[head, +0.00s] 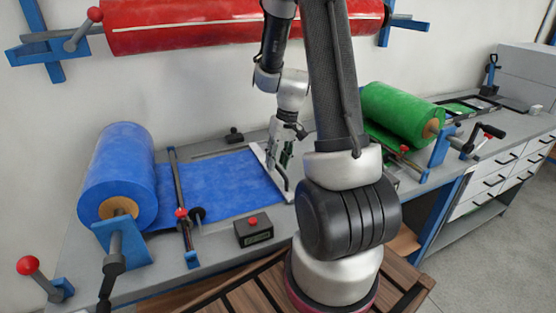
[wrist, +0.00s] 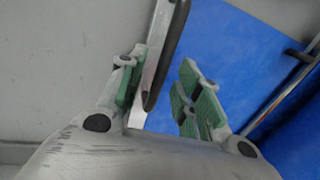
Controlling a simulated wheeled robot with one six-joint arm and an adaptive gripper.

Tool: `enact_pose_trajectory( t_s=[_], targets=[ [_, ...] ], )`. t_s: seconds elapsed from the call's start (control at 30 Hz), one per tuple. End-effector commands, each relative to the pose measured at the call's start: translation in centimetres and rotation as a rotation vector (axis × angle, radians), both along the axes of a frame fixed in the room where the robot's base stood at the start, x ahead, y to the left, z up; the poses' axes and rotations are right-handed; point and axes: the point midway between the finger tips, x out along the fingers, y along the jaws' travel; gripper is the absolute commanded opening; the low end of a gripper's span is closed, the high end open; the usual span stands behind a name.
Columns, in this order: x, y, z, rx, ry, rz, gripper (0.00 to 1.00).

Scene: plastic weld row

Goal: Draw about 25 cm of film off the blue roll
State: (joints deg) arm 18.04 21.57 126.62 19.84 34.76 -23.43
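The blue roll (head: 118,170) sits on its stand at the left of the bench in the head view. Its blue film (head: 225,184) lies flat to the right, passing under a dark cross bar (head: 180,190). The film's right end meets a pale bar (head: 288,193) with a dark handle. My gripper (head: 284,150) is over this end. In the wrist view, my gripper (wrist: 162,92) has its green-padded fingers apart. The dark handle (wrist: 167,52) stands between them, nearer the left finger, with a gap to the right pads. Film (wrist: 235,60) shows behind the right finger.
A small dark box with a red button (head: 253,230) stands at the bench's front edge. A green roll (head: 400,113) is to the right, a red roll (head: 190,24) on the wall above. A slatted wooden surface (head: 250,290) is in front. My arm hides part of the bench.

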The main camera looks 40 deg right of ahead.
Motion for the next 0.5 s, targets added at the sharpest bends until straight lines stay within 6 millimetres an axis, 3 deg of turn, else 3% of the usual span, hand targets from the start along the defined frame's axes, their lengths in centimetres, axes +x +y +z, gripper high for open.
enact_pose_trajectory(
  t_s=[0.17,0.5],
  targets=[
    [0.1,-0.2,1.2,-0.001,-0.005,-0.001,0.34],
    [-0.2,-1.7,8.3,-0.002,-0.005,-0.002,0.34]
  ],
)
